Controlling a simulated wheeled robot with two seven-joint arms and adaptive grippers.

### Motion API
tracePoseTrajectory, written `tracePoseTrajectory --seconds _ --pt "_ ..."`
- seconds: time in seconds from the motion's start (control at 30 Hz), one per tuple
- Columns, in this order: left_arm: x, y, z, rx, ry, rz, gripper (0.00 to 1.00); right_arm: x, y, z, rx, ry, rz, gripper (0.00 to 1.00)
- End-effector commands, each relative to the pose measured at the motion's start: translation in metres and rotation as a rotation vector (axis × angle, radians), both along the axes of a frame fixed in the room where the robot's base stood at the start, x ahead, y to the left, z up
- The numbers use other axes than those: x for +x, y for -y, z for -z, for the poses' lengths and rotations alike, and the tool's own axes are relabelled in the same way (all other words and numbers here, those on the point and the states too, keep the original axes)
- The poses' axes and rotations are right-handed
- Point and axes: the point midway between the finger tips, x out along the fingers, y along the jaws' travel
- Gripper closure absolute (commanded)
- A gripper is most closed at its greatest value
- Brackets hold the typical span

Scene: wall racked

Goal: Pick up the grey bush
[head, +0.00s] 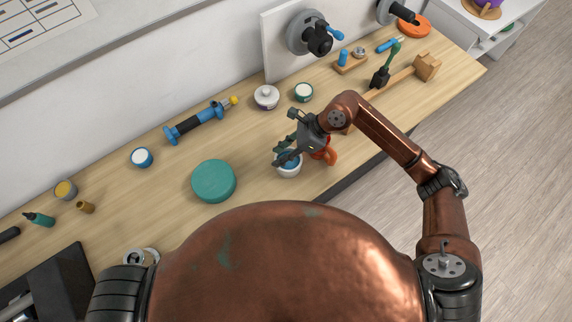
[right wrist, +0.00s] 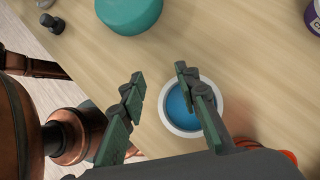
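I cannot make out a grey bush with certainty in either view. My right gripper (head: 283,155) is over the bench, above a white pot with a blue inside or top (head: 289,168). A small brown bush-like piece (head: 86,207) stands at the far left of the bench. My left gripper does not show.
A green round tub (head: 214,181) stands left of the gripper, and an orange-red item (head: 332,156) lies close on its right. Bare wood lies left of the tub.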

Motion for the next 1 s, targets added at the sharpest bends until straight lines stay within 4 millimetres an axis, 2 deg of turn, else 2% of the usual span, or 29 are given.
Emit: tracePoseTrajectory --seconds 0.03,0.1,0.23,0.57,0.8,1.0 --pt "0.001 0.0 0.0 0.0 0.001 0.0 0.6 0.008 0.017 0.009 -0.088 0.023 -0.017 0.7" --pt "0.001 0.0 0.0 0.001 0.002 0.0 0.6 0.015 0.035 0.018 -0.175 0.041 -0.034 0.7" --pt "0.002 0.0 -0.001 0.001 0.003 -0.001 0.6 0.021 0.051 0.027 -0.253 0.053 -0.048 0.7" --pt "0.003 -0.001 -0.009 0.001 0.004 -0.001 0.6 0.018 0.04 0.057 -0.261 0.049 -0.05 0.7" --pt "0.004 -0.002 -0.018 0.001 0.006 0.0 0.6 0.015 0.025 0.088 -0.26 0.048 -0.048 0.7" --pt "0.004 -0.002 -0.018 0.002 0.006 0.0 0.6 0.015 0.022 0.097 -0.26 0.052 -0.049 0.7"
